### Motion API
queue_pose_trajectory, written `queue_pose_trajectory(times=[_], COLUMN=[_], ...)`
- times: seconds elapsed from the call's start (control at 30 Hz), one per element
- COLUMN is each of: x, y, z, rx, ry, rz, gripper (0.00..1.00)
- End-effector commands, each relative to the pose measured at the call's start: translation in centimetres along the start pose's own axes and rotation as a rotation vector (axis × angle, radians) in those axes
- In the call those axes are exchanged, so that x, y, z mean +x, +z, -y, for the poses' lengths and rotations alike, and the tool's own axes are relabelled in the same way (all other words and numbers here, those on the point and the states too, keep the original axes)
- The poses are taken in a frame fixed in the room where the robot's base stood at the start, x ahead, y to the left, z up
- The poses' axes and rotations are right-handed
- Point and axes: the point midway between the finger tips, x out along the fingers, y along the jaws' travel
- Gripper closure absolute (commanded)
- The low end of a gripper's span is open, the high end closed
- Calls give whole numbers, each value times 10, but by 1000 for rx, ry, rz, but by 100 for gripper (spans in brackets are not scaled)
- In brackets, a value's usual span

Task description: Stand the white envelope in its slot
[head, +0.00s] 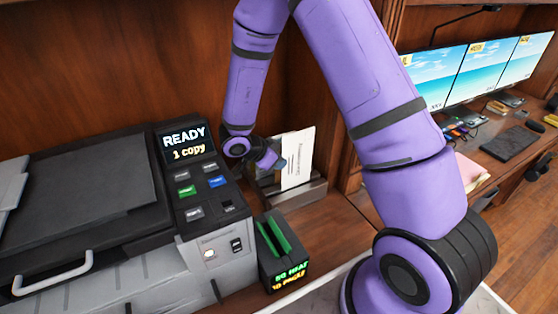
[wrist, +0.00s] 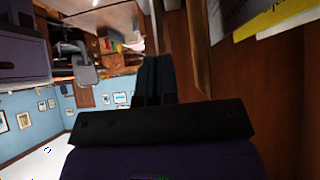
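The white envelope (head: 298,160) is upright and slightly tilted at the desk sorter (head: 307,193), with printed text on its face. Its lower edge is close to the sorter's front rail; I cannot tell which slot it is in line with. My gripper (head: 270,160) is at the envelope's left edge, its fingertips partly hidden. In the wrist view the dark fingers (wrist: 155,78) are close together, and nothing clear shows between them.
A copier (head: 80,200) with a READY panel (head: 187,140) stands left of the sorter. A small black box with a green slot (head: 278,250) stands in front. A wood partition (head: 350,175) is to the right, with monitors (head: 470,75) beyond. A little desk is bare before the sorter.

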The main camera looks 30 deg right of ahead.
Motion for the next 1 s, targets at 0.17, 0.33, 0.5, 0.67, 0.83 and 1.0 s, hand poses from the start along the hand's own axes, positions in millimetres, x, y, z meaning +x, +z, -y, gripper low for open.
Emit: queue_pose_trajectory(times=[0.17, 0.33, 0.5, 0.67, 0.83, 1.0], x=[3, 5, 8, 10, 13, 15], y=[3, 6, 8, 11, 13, 16], z=[0, 0, 0, 0, 0, 0], rx=[0, 0, -1, -1, 0, 0], ry=[0, -1, -1, -1, -1, 0], rz=[0, 0, 0, 0, 0, 0], gripper=[100, 100, 100, 100, 100, 100])
